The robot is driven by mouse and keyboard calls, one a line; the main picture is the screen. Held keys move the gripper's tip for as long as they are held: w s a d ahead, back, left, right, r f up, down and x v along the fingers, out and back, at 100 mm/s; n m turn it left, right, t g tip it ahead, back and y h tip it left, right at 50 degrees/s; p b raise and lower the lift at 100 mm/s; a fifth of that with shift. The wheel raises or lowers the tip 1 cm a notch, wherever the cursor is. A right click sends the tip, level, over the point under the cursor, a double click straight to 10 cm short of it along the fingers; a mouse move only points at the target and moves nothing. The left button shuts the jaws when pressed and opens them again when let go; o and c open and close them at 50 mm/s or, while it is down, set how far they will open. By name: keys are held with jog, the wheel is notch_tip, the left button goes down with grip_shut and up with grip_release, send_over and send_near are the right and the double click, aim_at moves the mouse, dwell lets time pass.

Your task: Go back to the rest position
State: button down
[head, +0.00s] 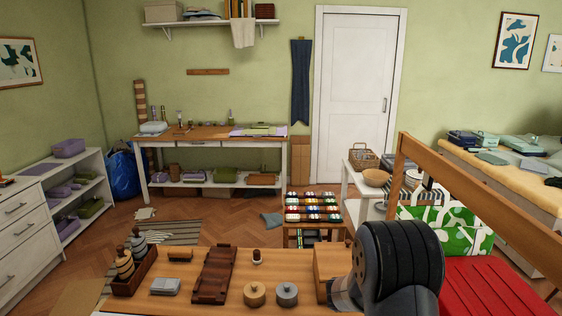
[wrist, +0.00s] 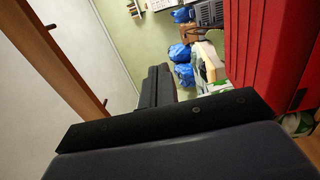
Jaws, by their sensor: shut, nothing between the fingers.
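My gripper (wrist: 157,76) shows in the wrist view with its two dark fingers together, shut and empty. In the head view a dark ribbed part of my arm rises at the lower right, in front of the wooden worktop (head: 207,295). The fingertips cannot be made out there.
A red ribbed object (head: 490,285) lies at the lower right; a similar red surface (wrist: 268,50) is close on the right in the wrist view. A wooden beam (head: 480,200) crosses the right side. The worktop holds a dark rack (head: 214,275) and two round lidded pots (head: 287,294).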

jog(key=shift+w+a+b, duration=0.15)
jog(key=shift+a+b, duration=0.5)
jog(key=shift+a, duration=2.1)
jog(key=shift+f, duration=0.15)
